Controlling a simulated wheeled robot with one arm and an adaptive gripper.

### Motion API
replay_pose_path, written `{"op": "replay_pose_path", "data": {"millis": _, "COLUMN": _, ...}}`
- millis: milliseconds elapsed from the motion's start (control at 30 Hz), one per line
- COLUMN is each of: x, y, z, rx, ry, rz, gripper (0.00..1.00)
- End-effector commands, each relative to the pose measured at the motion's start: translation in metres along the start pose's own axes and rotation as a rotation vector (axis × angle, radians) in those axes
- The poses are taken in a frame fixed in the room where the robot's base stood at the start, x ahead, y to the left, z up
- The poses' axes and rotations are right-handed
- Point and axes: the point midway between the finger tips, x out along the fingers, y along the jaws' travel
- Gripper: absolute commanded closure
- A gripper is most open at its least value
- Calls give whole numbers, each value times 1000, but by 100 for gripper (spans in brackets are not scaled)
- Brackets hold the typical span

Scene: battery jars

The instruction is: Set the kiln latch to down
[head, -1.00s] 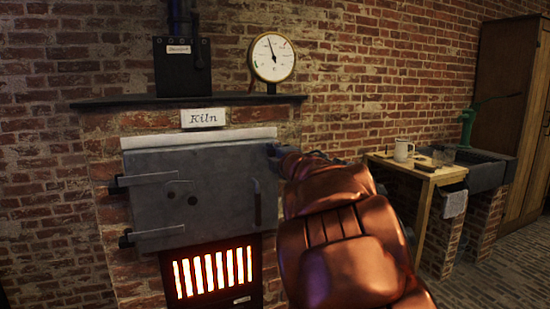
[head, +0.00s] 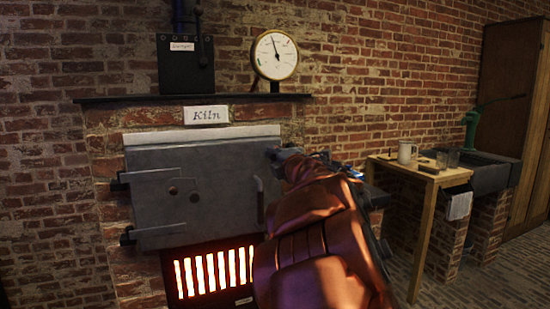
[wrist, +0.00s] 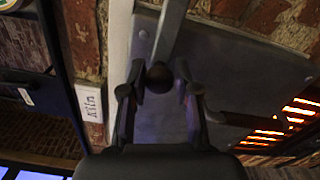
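The kiln latch shows in the wrist view as a grey lever (wrist: 170,32) ending in a dark round knob (wrist: 159,76). My gripper (wrist: 160,92) is open, with a finger on each side of the knob. Small gaps seem to show between the knob and the fingers; contact is unclear. The latch is by the upper right corner of the grey kiln door (head: 215,175), which also fills the upper right of the wrist view (wrist: 235,65). In the head view my copper-coloured arm hides most of the latch and my gripper.
A bar handle (head: 260,200) stands on the door's right side, close to my right finger in the wrist view (wrist: 235,119). A glowing grate (head: 215,271) lies below the door. A wooden table (head: 425,172) with a mug (head: 406,152) stands to the right.

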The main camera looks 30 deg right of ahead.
Motion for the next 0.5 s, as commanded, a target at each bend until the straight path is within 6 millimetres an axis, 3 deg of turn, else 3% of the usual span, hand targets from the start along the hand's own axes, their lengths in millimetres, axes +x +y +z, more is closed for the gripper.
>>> {"op": "replay_pose_path", "data": {"millis": 200, "x": 0, "y": -1, "z": 0, "rx": 1, "ry": 0, "rz": -1, "gripper": 46}}
{"op": "replay_pose_path", "data": {"millis": 500, "x": 0, "y": -1, "z": 0, "rx": 1, "ry": 0, "rz": -1, "gripper": 45}}
